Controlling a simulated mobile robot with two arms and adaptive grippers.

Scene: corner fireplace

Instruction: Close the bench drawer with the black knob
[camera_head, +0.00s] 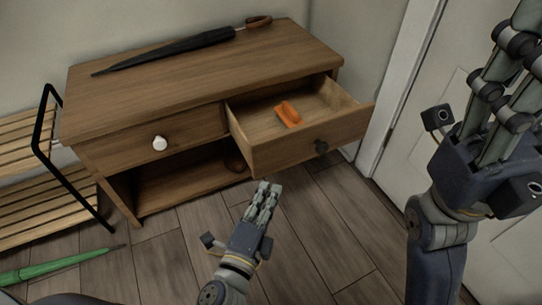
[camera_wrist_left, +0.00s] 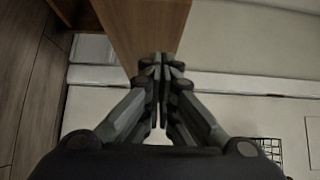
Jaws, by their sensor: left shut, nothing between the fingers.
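The wooden bench (camera_head: 200,75) stands against the wall. Its right drawer (camera_head: 310,137), with the black knob (camera_head: 321,147) on its front, is pulled open. My left gripper (camera_head: 266,186) is shut and empty. In the head view it shows just below the lower left part of the open drawer's front, left of the knob; I cannot tell whether it touches. In the left wrist view the closed fingertips (camera_wrist_left: 162,62) are at a brown wooden panel (camera_wrist_left: 145,28). My right gripper (camera_head: 505,75) is raised at the right, its fingertips partly cut off.
An orange object (camera_head: 288,114) lies in the open drawer. The left drawer, with a white knob (camera_head: 160,143), is shut. A dark umbrella (camera_head: 190,48) lies on the bench top. A slatted rack (camera_head: 45,185) and a green umbrella (camera_head: 60,265) are at left. A white door (camera_head: 440,80) is right.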

